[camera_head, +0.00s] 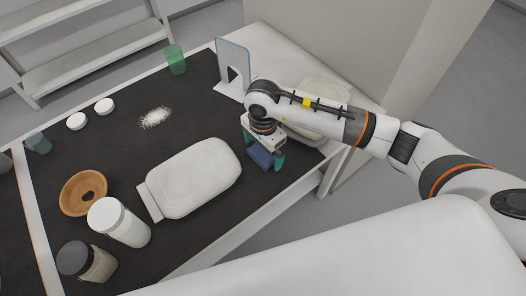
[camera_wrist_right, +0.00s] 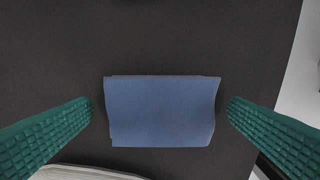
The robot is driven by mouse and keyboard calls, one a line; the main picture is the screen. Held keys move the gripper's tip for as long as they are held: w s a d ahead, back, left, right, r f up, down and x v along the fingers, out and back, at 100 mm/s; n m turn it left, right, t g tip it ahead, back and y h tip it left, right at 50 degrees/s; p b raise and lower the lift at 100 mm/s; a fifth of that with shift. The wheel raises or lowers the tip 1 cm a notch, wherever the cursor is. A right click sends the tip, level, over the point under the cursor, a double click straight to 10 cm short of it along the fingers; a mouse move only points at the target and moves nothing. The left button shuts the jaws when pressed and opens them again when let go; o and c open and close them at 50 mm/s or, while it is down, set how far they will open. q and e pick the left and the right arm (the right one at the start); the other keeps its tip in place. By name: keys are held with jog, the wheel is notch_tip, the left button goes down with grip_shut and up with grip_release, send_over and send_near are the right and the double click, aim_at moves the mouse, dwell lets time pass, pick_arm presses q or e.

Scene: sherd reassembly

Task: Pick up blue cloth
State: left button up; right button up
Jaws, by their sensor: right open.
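The blue cloth (camera_wrist_right: 160,112) is a folded rectangle lying flat on the dark mat, centred in the right wrist view. In the head view the blue cloth (camera_head: 261,157) shows only in part, below my right gripper (camera_head: 264,160). In the right wrist view my right gripper (camera_wrist_right: 160,113) is open, with one green ridged finger on each side of the cloth and a gap between cloth and each fingertip. It holds nothing. My left gripper is not in either view.
A white slab-like container (camera_head: 195,178) lies left of the cloth. A pale object (camera_head: 318,118) is partly hidden behind my right arm. A blue-edged upright panel (camera_head: 233,62) stands behind. A brown bowl (camera_head: 83,193), white jar (camera_head: 122,224) and dark-lidded jar (camera_head: 87,262) stand left.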

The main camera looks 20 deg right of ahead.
aim_at(263, 152)
jog(key=c, duration=1.1)
jog(key=shift+o, duration=0.2)
notch_tip(263, 152, up, 10)
jog(key=shift+b, duration=0.4)
